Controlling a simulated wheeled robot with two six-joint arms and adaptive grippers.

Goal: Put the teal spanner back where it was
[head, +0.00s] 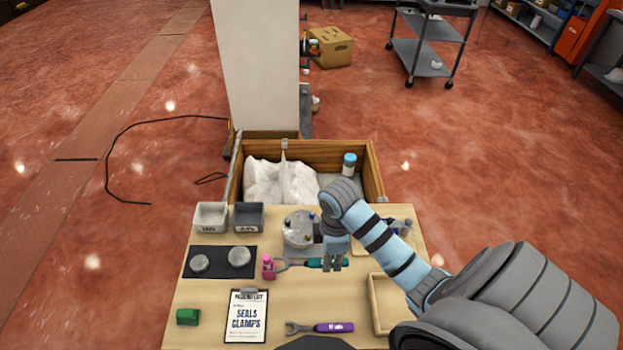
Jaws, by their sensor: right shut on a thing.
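The teal spanner (313,263) lies across the middle of the table in the head view, its grey open jaw pointing left and its teal handle to the right. My right gripper (333,265) comes down from above on the handle end and is shut on it; the fingers cover part of the handle. Whether the spanner touches the table or is slightly raised, I cannot tell. A purple-handled spanner (330,327) lies near the front edge. My left gripper is not in view.
A pink bottle (268,268) stands at the spanner's jaw. A round grey unit (298,230) is just behind. A clipboard (246,318), a green block (187,316), a black mat (205,270) with metal discs, two bins and a wooden tray (379,308) surround it. A crate (325,150) adjoins the back.

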